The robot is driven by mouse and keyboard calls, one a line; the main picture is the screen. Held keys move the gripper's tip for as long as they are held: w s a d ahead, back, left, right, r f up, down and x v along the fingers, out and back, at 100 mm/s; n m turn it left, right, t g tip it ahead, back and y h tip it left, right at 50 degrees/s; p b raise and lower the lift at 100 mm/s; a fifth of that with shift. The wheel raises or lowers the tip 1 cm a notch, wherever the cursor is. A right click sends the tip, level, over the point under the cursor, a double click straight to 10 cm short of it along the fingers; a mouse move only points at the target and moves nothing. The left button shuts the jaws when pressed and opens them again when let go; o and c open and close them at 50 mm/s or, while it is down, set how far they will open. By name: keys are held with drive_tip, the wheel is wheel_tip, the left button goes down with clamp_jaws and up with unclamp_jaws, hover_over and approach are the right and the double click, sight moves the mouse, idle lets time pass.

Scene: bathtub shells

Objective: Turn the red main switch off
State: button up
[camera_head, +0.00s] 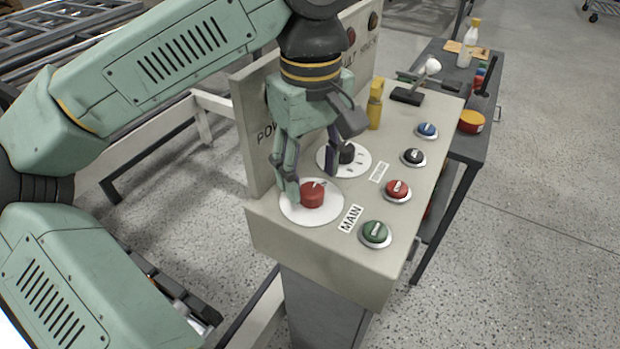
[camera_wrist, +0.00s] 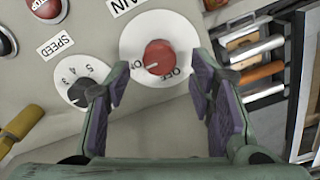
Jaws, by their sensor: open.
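The red main switch (camera_head: 312,195) is a round knob on a white dial (camera_head: 325,215) at the near left of the sloped control panel. In the wrist view the red knob (camera_wrist: 158,57) sits upper middle, its white mark pointing lower left toward the ON lettering; OFF is to the right. My gripper (camera_head: 312,178) is open and empty, pointing down close to the knob. In the wrist view its fingers (camera_wrist: 160,85) stand left and right of the knob's line, with the knob seen just beyond the tips. I cannot tell whether a finger touches it.
A black speed knob (camera_head: 347,154) on a numbered dial is beside the switch, close to one finger. Green (camera_head: 375,232), red (camera_head: 397,189), black (camera_head: 413,156) and blue (camera_head: 427,130) buttons line the panel's right side. A yellow handle (camera_head: 375,105) stands behind. An upright board borders the left.

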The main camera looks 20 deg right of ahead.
sight(312, 194)
drive_tip(key=shift+f, duration=1.45)
drive_tip(key=shift+c, duration=0.3)
drive_tip(key=c, duration=1.1)
